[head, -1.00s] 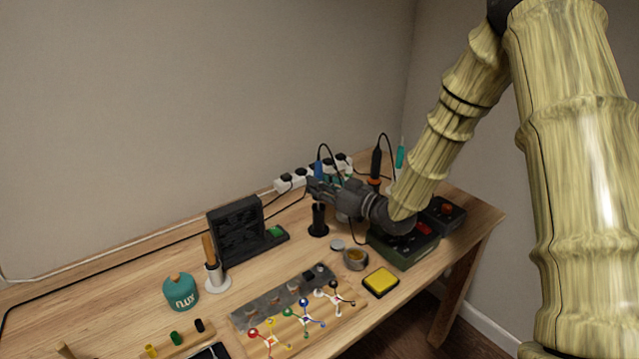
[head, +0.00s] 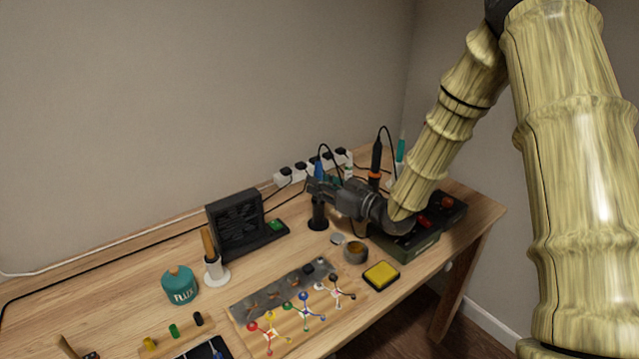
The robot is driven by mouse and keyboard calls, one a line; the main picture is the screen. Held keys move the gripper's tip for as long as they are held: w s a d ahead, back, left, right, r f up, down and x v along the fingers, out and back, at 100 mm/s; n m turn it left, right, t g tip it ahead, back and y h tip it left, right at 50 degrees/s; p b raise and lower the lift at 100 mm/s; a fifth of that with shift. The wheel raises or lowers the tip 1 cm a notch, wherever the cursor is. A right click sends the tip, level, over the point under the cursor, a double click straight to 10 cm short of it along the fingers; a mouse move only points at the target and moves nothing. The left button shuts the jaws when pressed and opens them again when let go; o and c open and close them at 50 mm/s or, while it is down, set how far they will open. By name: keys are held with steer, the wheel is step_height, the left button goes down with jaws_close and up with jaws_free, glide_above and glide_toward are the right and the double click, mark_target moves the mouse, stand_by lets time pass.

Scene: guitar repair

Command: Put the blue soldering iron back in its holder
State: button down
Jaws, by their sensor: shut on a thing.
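The blue soldering iron (head: 319,169) is upright in my gripper (head: 316,188), with its blue handle showing above the fingers and its cord looping up behind. My gripper is shut on it. Directly below stands a black cylindrical holder (head: 318,218) on the bench. The iron's lower end is hidden by the fingers and the holder's top, so I cannot tell how deep it sits. A second iron, dark with an orange collar (head: 376,160), stands upright behind my wrist at the right.
A black fan unit (head: 236,226) stands left of the holder. A small round tin (head: 355,252), a yellow sponge (head: 381,275) and a green station (head: 412,243) lie in front and right. White power strips (head: 290,175) run along the wall.

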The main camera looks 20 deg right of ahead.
steer(key=shift+f, duration=0.3)
steer(key=c, duration=0.6)
jaws_free()
steer(key=shift+c, duration=0.2)
steer(key=shift+r, duration=0.2)
steer(key=shift+r+p, duration=3.55)
steer(key=shift+r, duration=1.8)
